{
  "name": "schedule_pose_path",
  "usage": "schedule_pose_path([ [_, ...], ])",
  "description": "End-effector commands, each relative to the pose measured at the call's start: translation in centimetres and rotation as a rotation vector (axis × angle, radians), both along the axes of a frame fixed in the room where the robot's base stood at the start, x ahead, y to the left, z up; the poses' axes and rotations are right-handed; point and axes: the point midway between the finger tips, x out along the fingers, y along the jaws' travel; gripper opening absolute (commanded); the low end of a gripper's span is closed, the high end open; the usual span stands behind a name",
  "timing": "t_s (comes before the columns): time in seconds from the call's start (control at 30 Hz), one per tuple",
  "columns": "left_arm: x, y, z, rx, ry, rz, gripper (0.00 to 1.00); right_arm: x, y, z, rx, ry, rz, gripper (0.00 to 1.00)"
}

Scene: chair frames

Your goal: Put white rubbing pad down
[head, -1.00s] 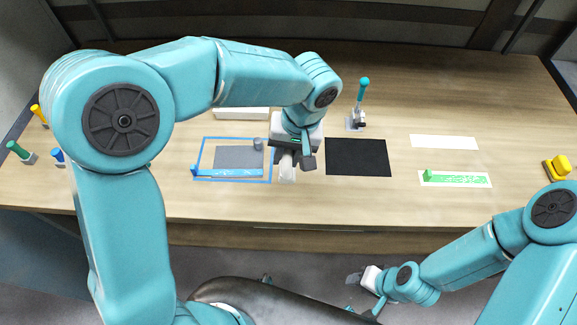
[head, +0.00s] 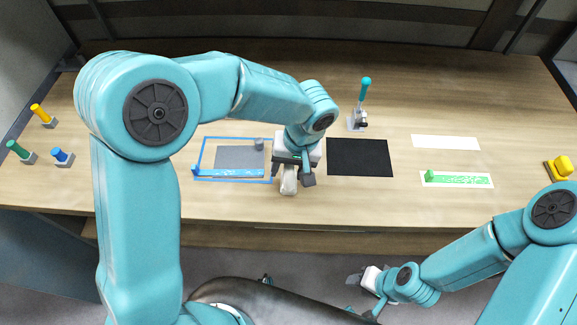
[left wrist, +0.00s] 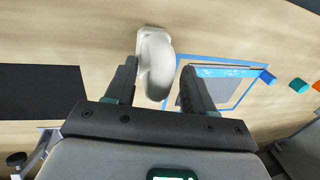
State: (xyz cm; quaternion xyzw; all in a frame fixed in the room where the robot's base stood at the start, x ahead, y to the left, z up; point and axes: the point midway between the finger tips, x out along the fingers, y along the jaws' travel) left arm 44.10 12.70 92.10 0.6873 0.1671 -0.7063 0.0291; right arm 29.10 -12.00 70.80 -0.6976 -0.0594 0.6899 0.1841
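The white rubbing pad (head: 289,181) is at the left gripper, right of the blue-framed grey mat. In the left wrist view the pad (left wrist: 156,62), a rounded white piece on a flat base, sits between the fingers. My left gripper (left wrist: 160,88) is open around it, with a gap to the right finger and a small one to the left. In the head view the left gripper (head: 292,176) is low over the table; whether the pad's base touches the wood is hard to tell. My right gripper (head: 362,294) looks open and empty, off the table's front edge.
The blue frame (head: 204,155) lies left of the gripper. A black mat (head: 360,158) lies to the right, with a teal-handled tool (head: 363,104) behind it. Coloured handles stand at left.

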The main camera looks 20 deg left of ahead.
Motion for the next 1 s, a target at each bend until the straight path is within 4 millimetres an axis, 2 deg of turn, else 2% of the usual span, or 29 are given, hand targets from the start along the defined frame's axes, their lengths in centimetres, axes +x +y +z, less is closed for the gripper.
schedule_pose_path([
  [0.17, 0.0, 0.0, 0.0, 0.000, 0.000, 0.000, 0.54, 0.0, 0.0, 0.0, 0.000, 0.000, 0.000, 0.43],
  [0.33, 0.1, -0.2, 1.2, -0.001, -0.004, 0.000, 0.54, 0.0, 0.0, 0.4, 0.000, 0.000, 0.000, 0.43],
  [0.7, 0.5, -1.8, 9.3, -0.002, -0.003, -0.002, 0.54, 0.0, 0.0, 0.4, 0.000, 0.000, 0.000, 0.43],
  [0.83, 0.6, -2.1, 11.2, 0.000, -0.002, 0.001, 0.54, 0.0, 0.0, 0.5, 0.000, 0.000, 0.000, 0.43],
  [1.0, 0.6, -2.3, 12.1, 0.000, 0.000, 0.000, 0.54, 0.0, 0.0, 0.5, 0.000, 0.000, 0.000, 0.43],
])
